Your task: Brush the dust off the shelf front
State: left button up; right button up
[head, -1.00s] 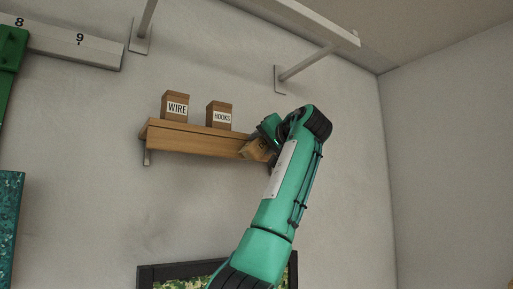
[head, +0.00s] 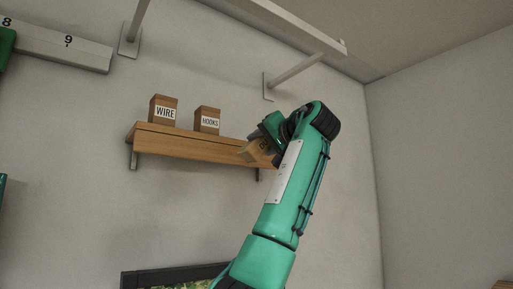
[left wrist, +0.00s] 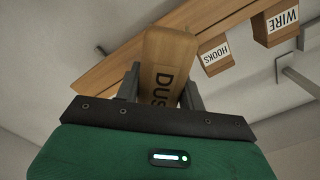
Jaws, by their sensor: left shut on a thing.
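The wooden shelf (head: 190,146) is fixed on the wall, its long front board facing me. My left gripper (head: 265,143) is at the shelf's right end, shut on a wooden brush block (head: 257,152). In the left wrist view the brush block (left wrist: 168,55) stands between the fingers of the gripper (left wrist: 161,82), with the letters "DUS" showing and the rest hidden. The block overlaps the shelf's right end in the head view; I cannot tell whether it touches. Its bristles are not visible. I cannot make out dust on the shelf front. My right gripper is not in view.
A box marked WIRE (head: 163,109) and a box marked HOOKS (head: 207,120) stand on the shelf. A white rail on brackets (head: 295,76) runs above. A dark picture frame (head: 165,277) hangs below. The wall right of my arm is clear.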

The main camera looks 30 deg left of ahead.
pick_arm(q)
jog(key=shift+s+d, duration=0.1)
jog(key=shift+d, duration=0.1)
jog(key=shift+a, duration=0.15)
dwell(0.3)
jog(key=p, duration=0.2)
send_near(236, 152)
jog(key=shift+x, duration=1.6)
jog(key=shift+p+x, duration=0.3)
jog(key=shift+x, duration=0.45)
jog(key=shift+p+x, duration=0.5)
jog(key=shift+x, duration=0.45)
